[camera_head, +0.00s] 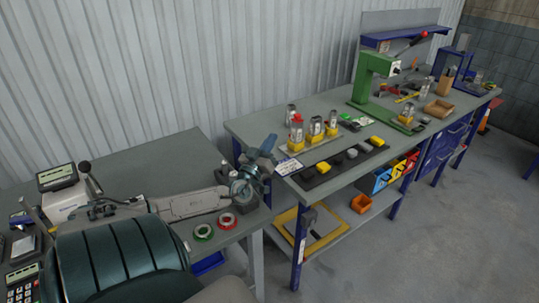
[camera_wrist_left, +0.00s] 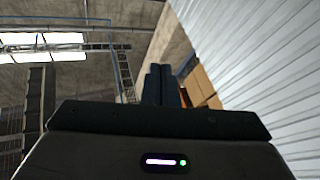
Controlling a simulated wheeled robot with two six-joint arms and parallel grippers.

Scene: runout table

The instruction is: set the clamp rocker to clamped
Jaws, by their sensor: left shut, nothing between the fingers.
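My left arm reaches in from the left over the near grey bench. Its gripper (camera_head: 265,148) points up at the left end of the blue-legged bench, fingers together and empty. In the left wrist view the two dark fingers (camera_wrist_left: 163,86) stand side by side, closed, with nothing between them. I cannot make out the clamp rocker for certain. A green press-like stand (camera_head: 372,80) with a red-tipped lever (camera_head: 424,35) and a small pale switch plate (camera_head: 396,67) stands further back, well apart from the gripper. My right gripper is not in view.
A black strip (camera_head: 318,177) with yellow and grey blocks lies along the bench front. Yellow-based bottles stand behind it. Colored bins (camera_head: 381,179) hang below the bench.

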